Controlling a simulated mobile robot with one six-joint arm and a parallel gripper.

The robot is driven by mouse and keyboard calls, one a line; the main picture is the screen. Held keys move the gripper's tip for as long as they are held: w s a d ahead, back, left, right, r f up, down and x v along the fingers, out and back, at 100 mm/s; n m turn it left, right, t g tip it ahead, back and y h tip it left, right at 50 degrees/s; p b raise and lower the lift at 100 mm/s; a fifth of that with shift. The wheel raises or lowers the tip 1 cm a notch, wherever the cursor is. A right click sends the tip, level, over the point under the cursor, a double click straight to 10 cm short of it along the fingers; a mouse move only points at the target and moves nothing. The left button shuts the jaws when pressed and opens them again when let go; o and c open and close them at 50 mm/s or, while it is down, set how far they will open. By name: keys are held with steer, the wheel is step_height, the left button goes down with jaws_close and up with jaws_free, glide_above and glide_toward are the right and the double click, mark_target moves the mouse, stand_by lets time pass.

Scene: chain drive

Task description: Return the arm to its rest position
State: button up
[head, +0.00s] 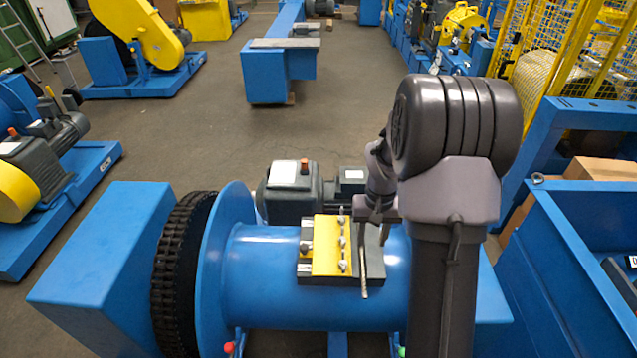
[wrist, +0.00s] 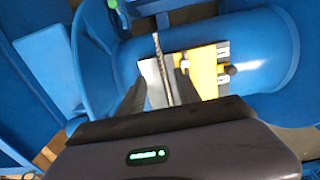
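My gripper (head: 374,238) hangs over the right side of the yellow-and-dark block on the blue drum, left of my raised arm. Its dark fingers look spread apart in both views. A thin metal rod (head: 364,275) runs down beside the fingers in the head view; in the wrist view the rod (wrist: 161,68) shows between them, pointing away from the camera. I cannot tell what bears the rod or whether its tip touches anything. The yellow plate (head: 327,245) carries several small pale fasteners. My upper arm partly hides the drum's right end.
The blue drum (head: 270,265) has a flange and a dark chain (head: 178,270) at its left. A grey motor (head: 290,190) stands behind. A blue open bin (head: 560,250) and yellow mesh fence (head: 545,50) lie right. The floor (head: 205,130) behind is clear.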

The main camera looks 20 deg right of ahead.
steer(key=s+a+r+t+b, duration=0.2)
steer(key=s+a+r+b, duration=0.15)
steer(key=a+r, duration=0.7)
steer(key=s+a+r+t+y+b, duration=0.2)
steer(key=s+a+b, duration=0.3)
steer(key=s+a, duration=0.9)
steer(key=shift+s+a+r+n+t, duration=0.25)
steer(key=shift+r+n+t, duration=0.15)
steer(key=shift+t, duration=0.5)
